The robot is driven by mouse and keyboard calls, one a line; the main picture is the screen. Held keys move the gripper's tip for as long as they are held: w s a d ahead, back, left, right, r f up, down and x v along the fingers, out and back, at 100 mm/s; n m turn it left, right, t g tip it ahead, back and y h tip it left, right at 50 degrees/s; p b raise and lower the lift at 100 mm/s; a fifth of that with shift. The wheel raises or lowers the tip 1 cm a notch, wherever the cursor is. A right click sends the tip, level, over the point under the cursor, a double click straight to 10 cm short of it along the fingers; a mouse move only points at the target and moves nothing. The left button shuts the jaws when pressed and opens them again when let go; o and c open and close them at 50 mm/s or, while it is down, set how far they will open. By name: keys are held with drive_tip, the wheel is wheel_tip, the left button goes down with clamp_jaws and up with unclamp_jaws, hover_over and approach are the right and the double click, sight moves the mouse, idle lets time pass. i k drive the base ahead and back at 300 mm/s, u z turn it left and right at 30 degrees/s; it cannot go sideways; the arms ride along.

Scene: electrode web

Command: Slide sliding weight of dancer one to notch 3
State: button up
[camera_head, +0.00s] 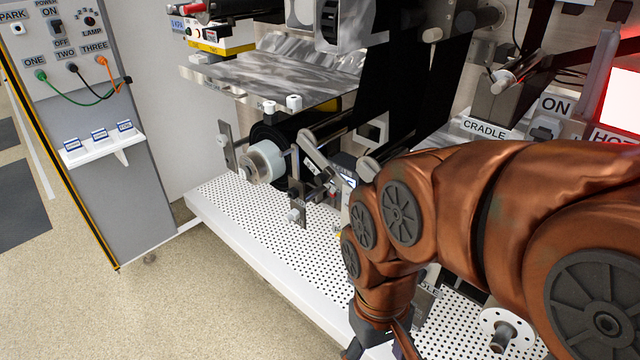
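My copper-coloured arm reaches in from the right and bends down. My gripper (378,350) is at the bottom edge, below and right of the roller mechanism; its fingertips are cut off by the frame, so I cannot tell if it is open or shut. A grey slanted lever (322,160) stands beside a pale cylinder (264,161) at the front of the machine. Small metal parts (297,215) hang below the lever. I cannot make out which part is the sliding weight of dancer one, and no notch numbers are readable. My arm hides part of this area.
A white perforated deck (250,226) runs under the rollers. A black web (400,85) hangs above it. On the left, a grey panel (85,130) carries cables and a small shelf (98,145). A CRADLE label (484,129) and a flanged spool (505,328) are at right. The floor at lower left is clear.

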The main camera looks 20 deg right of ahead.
sight(324, 177)
drive_tip(key=u, duration=2.25)
drive_tip(key=i, duration=0.8)
drive_tip(key=z, duration=1.45)
